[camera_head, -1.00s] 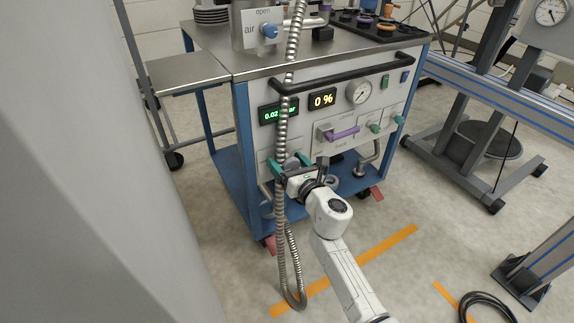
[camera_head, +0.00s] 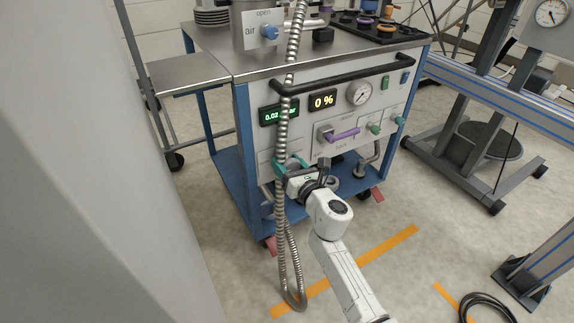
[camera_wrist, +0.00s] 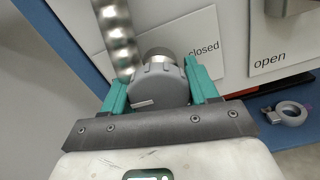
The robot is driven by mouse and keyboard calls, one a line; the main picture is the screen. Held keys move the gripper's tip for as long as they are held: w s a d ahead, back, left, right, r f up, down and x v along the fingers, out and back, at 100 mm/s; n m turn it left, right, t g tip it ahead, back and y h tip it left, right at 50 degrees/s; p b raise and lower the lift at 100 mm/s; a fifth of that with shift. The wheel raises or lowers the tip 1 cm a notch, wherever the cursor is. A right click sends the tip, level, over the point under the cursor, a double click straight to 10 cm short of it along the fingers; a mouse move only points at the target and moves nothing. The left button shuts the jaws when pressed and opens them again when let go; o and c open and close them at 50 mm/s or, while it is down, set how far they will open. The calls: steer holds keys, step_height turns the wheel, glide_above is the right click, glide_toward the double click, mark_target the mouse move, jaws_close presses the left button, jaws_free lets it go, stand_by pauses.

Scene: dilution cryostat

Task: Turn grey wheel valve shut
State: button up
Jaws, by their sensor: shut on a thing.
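The grey wheel valve (camera_wrist: 158,86) is a ribbed round knob with a pale line on its face, on a short metal stem. It sits between the two teal fingers of my gripper (camera_wrist: 160,84) in the wrist view, and the gripper is shut on it. In the wrist view a "closed" label (camera_wrist: 203,48) is just right of the knob and an "open" label (camera_wrist: 270,60) is farther right. In the head view my gripper (camera_head: 291,165) is at the lower front of the blue cart, and the knob is hidden there by the fingers and hose.
A ribbed metal hose (camera_head: 283,130) hangs in front of the cart panel, close beside my gripper; it also shows in the wrist view (camera_wrist: 118,38). The panel has a purple lever (camera_head: 343,135), a gauge (camera_head: 360,93) and a black rail (camera_head: 345,74).

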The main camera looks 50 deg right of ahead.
steer(key=m+p, duration=0.1)
steer(key=m, duration=0.3)
steer(key=shift+m, duration=0.3)
steer(key=m+p, duration=0.1)
steer(key=m, duration=0.3)
steer(key=m+p, duration=0.2)
steer(key=m, duration=0.3)
steer(key=m+p, duration=0.2)
steer(key=m, duration=0.2)
steer(key=shift+s+m, duration=0.1)
steer(key=shift+m, duration=0.2)
steer(key=m+p, duration=0.2)
steer(key=m, duration=0.2)
steer(key=m+p, duration=0.2)
steer(key=m, duration=0.3)
steer(key=m+p, duration=0.2)
steer(key=m, duration=0.2)
steer(key=shift+d+m, duration=0.1)
steer(key=shift+m, duration=0.2)
steer(key=shift+f+m+p, duration=0.1)
steer(key=shift+m+p, duration=0.35)
steer(key=shift+m, duration=1.35)
